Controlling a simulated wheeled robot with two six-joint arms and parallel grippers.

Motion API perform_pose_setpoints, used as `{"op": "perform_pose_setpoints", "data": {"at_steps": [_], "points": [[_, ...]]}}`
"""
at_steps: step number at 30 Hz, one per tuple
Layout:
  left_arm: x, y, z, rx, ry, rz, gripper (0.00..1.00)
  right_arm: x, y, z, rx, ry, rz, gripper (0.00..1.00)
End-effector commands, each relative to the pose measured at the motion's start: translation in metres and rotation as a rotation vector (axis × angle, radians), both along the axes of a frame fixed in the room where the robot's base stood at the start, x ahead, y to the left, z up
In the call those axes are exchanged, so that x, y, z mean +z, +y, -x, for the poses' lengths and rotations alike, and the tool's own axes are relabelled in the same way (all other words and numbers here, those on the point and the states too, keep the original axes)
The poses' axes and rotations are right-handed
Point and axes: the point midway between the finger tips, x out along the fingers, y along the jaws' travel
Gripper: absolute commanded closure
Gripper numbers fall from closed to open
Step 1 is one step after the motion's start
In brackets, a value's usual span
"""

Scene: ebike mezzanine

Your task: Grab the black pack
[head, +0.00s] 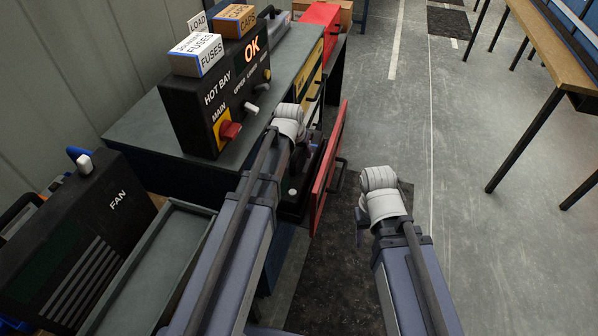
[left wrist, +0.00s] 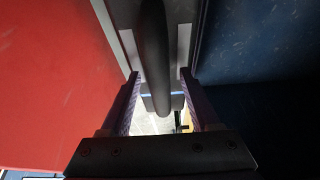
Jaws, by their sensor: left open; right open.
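In the head view, a dark block (head: 291,194) with a small pale disc sits in the gap behind the open red panel (head: 327,170); I cannot tell if it is the black pack. My left gripper (head: 313,165) is down in that gap, mostly hidden by its own wrist. In the left wrist view, a black bar-like handle (left wrist: 155,50) runs between the open fingers of my left gripper (left wrist: 158,90), apart from both. What the handle belongs to is not clear. My right gripper (head: 362,232) is open and empty over the floor, right of the red panel.
The bench (head: 140,128) carries a black OK control box (head: 190,108) with small boxes on top. A black FAN unit (head: 75,240) stands at the lower left. In the left wrist view, a blue wall (left wrist: 260,50) is close on the right.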

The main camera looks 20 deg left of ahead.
Motion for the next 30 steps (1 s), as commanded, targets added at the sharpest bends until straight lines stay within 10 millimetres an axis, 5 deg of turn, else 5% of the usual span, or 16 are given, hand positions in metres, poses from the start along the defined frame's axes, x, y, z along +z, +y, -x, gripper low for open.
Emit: {"op": "perform_pose_setpoints", "data": {"at_steps": [30], "points": [[-0.0039,-0.0001,0.0001,0.0,0.0,0.0,0.4,-0.0039,0.0,0.0,0.0,0.0,0.0,0.5]]}}
